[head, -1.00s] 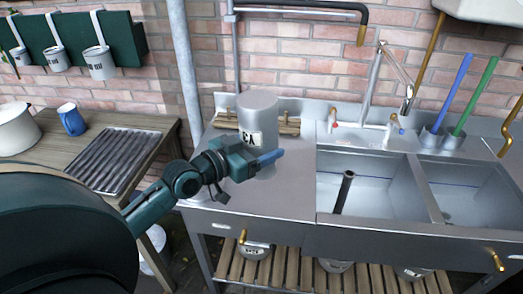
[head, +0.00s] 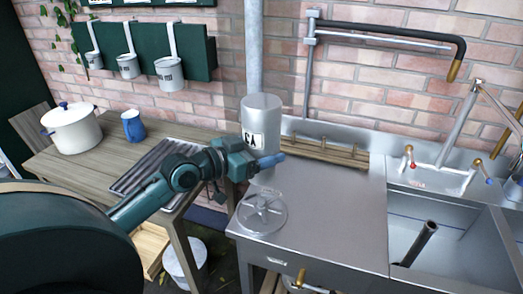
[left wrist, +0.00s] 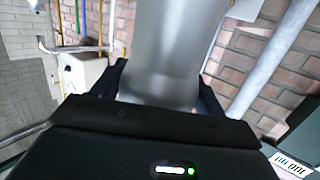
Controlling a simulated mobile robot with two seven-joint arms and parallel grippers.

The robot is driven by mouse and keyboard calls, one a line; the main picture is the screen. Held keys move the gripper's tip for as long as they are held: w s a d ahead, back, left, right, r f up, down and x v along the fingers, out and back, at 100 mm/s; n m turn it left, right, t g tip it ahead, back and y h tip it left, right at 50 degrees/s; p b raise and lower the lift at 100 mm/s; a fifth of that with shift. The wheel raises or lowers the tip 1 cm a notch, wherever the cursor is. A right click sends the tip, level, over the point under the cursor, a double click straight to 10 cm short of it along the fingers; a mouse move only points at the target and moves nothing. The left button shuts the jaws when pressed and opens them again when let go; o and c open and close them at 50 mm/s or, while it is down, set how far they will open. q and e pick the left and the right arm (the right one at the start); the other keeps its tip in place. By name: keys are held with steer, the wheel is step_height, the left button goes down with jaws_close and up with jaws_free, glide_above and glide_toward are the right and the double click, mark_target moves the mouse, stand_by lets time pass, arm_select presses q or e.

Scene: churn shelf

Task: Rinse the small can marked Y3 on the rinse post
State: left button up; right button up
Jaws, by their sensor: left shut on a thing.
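My left gripper (head: 262,163) is shut on a plain grey metal can (head: 262,112), held upright over the left part of the steel counter. Its white label reads like CA or GA, not Y3. In the left wrist view the can (left wrist: 172,50) stands between the two dark fingers. A round fixture with star-like spokes (head: 263,212) is on the counter's front left corner, below the gripper. I cannot tell which of these is the rinse post. No can marked Y3 is readable. My right gripper is out of view.
A wooden rack (head: 325,150) lies along the back of the counter. Small white cans (head: 170,70) hang on a green board at the left. The wooden table holds a white pot (head: 74,130), a blue jug (head: 133,125) and a ribbed tray (head: 150,165). The counter's middle is clear.

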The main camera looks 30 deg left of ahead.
arm_select(q)
step_height(320, 180, down, 8)
steer(key=b, duration=0.7)
steer(key=shift+r, duration=0.15)
steer(key=shift+f+b, duration=0.9)
steer(key=shift+f, duration=0.6)
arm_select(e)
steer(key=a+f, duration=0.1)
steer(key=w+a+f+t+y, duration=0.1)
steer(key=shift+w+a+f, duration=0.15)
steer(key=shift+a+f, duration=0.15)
arm_select(q)
steer(key=shift+f+b, duration=0.25)
steer(key=shift+b, duration=0.1)
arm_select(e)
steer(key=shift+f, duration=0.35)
